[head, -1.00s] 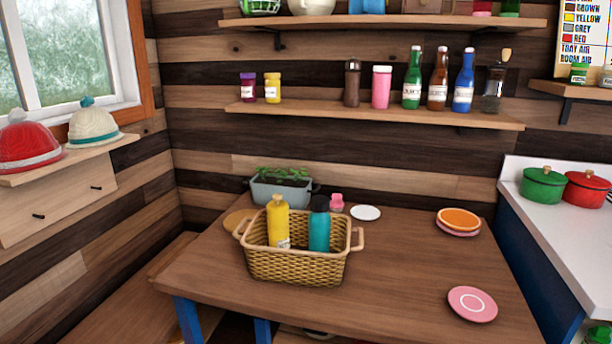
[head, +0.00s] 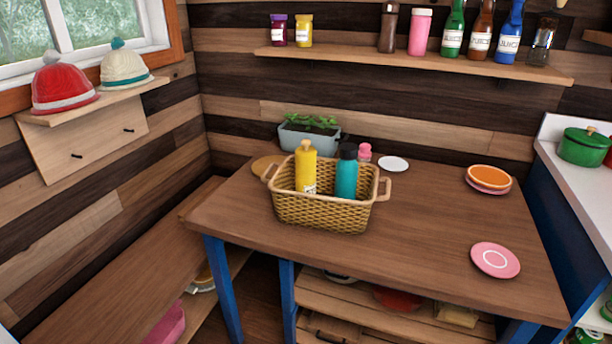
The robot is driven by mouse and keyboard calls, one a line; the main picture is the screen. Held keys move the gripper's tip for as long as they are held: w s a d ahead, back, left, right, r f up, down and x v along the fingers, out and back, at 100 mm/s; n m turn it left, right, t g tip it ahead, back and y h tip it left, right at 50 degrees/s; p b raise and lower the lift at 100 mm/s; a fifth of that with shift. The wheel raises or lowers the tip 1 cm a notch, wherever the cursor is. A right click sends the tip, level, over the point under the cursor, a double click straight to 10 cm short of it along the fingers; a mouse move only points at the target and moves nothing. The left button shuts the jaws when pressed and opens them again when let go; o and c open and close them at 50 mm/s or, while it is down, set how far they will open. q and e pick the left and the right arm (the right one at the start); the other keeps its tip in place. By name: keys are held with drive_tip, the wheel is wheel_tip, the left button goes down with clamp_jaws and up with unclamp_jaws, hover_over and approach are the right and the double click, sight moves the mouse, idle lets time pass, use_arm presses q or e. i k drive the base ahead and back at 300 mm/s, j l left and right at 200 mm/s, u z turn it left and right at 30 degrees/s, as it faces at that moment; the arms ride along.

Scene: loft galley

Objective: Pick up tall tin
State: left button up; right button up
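Nothing in view is plainly marked as the tall tin. A tall pink container with a white lid (head: 420,33) stands upright on the wall shelf, beside a dark brown container (head: 389,28). On the table, a wicker basket (head: 322,214) holds a yellow bottle (head: 305,170) and a teal bottle with a dark cap (head: 346,178), both upright, their lower parts hidden by the basket. I cannot tell if any of these is the tin. Neither of my grippers is in view.
The wooden table (head: 400,255) has free room in front and right of the basket. A planter (head: 310,136), white plate (head: 393,164), orange plate (head: 489,176) and pink plate (head: 495,260) stand on it. Several bottles line the wall shelf (head: 470,68). Items lie under the table.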

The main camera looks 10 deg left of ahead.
sight(303, 184)
drive_tip(key=i+j, duration=0.2)
drive_tip(key=j, duration=0.15)
drive_tip(key=i+j, duration=0.15)
drive_tip(key=j, duration=0.25)
drive_tip(key=i+j, duration=0.2)
drive_tip(key=j, duration=0.15)
drive_tip(key=i+j+z, duration=0.1)
drive_tip(key=j+z, duration=0.15)
drive_tip(key=i+j+z, duration=0.1)
drive_tip(key=j+z, duration=0.2)
